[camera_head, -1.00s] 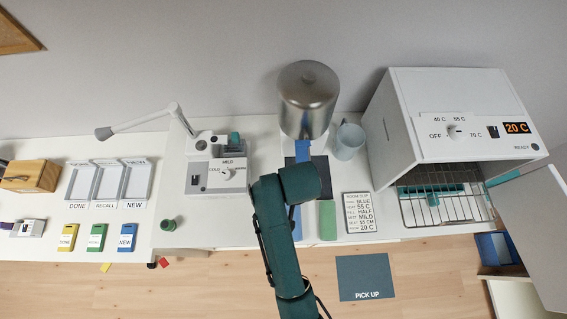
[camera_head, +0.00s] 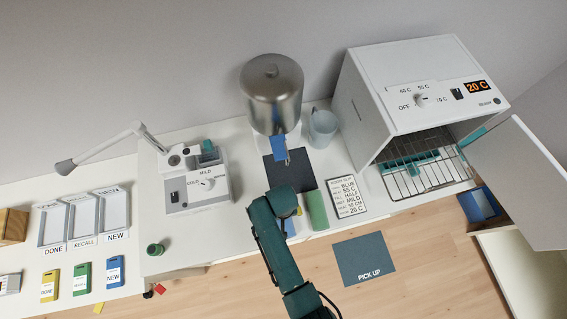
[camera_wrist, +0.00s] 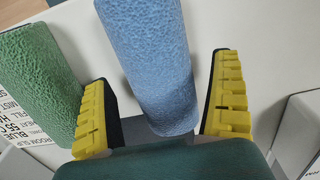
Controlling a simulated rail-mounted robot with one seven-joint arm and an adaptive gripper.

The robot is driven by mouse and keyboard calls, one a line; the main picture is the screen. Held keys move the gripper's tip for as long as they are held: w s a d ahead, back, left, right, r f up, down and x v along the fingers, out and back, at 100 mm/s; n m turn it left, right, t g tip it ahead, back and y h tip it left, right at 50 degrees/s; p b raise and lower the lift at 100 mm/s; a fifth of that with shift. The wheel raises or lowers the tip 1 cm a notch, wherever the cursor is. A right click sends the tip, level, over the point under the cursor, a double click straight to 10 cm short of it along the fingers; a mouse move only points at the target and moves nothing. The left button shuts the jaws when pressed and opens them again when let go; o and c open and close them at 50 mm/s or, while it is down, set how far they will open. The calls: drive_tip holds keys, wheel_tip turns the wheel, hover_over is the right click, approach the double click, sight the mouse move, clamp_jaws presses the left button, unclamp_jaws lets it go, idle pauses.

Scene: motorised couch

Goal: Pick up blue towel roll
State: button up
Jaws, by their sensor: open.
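The blue towel roll (camera_wrist: 150,60) lies between the two yellow-padded fingers of my open gripper (camera_wrist: 162,75) in the wrist view. Small gaps show between the roll and both fingers. In the head view, only a small blue part of the roll (camera_head: 289,229) shows beside my arm, which hides the rest. My gripper is mostly hidden there too; a bit of yellow pad shows near the roll. A green towel roll (camera_wrist: 38,80) lies just outside the left finger in the wrist view, and also shows in the head view (camera_head: 316,211).
A metal urn (camera_head: 271,93) stands behind a dark mat (camera_head: 289,172). A light-blue mug (camera_head: 323,128) stands right of it. A sign card (camera_head: 346,197) lies right of the green roll. The white cabinet (camera_head: 400,70) has its door open. A PICK UP mat (camera_head: 363,259) lies below, in front.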

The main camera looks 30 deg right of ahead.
drive_tip(key=shift+f, duration=0.45)
drive_tip(key=c, duration=1.3)
